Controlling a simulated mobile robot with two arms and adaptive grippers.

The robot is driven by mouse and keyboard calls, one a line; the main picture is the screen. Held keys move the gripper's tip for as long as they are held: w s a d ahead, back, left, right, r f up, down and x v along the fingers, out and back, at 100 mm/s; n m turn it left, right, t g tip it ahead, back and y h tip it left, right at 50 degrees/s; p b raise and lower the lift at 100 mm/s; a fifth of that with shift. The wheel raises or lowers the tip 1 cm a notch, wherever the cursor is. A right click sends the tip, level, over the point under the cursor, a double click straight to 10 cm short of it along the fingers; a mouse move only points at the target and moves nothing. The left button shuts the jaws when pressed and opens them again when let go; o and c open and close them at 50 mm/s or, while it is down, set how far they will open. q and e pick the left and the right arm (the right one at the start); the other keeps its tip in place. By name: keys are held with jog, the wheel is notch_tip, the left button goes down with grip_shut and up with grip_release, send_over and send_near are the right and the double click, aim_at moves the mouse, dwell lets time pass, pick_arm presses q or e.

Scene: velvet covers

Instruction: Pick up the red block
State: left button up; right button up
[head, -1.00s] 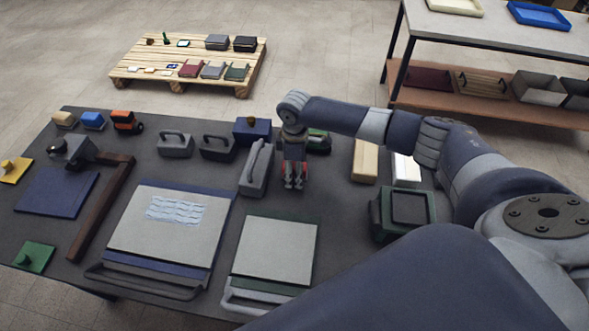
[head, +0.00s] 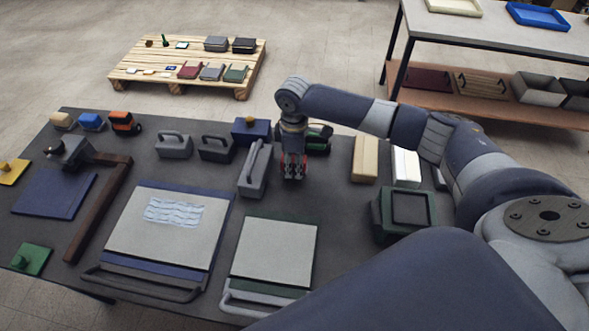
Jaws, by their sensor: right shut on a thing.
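My right gripper (head: 293,175) points straight down over the dark table, just right of a grey handled tool. It is shut on the red block (head: 293,164), which shows as red patches between and beside the fingers; the fingers hide most of it. Whether the block is clear of the table top is hard to tell. My left gripper is not in view.
Close around the gripper are the grey handled tool (head: 256,168), a blue block with a yellow knob (head: 251,133) and a green item (head: 319,139). Tan (head: 365,160) and white (head: 405,167) blocks stand to the right. Bare table lies just in front of the gripper.

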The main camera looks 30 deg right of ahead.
jog(key=s+a, duration=0.3)
jog(key=a, duration=0.1)
jog(key=s+a+r+b, duration=0.1)
jog(key=s+a, duration=0.2)
jog(key=a, duration=0.1)
jog(key=s+a+b, duration=0.1)
jog(key=s+a, duration=0.3)
jog(key=shift+a+r, duration=0.3)
jog(key=shift+r, duration=0.1)
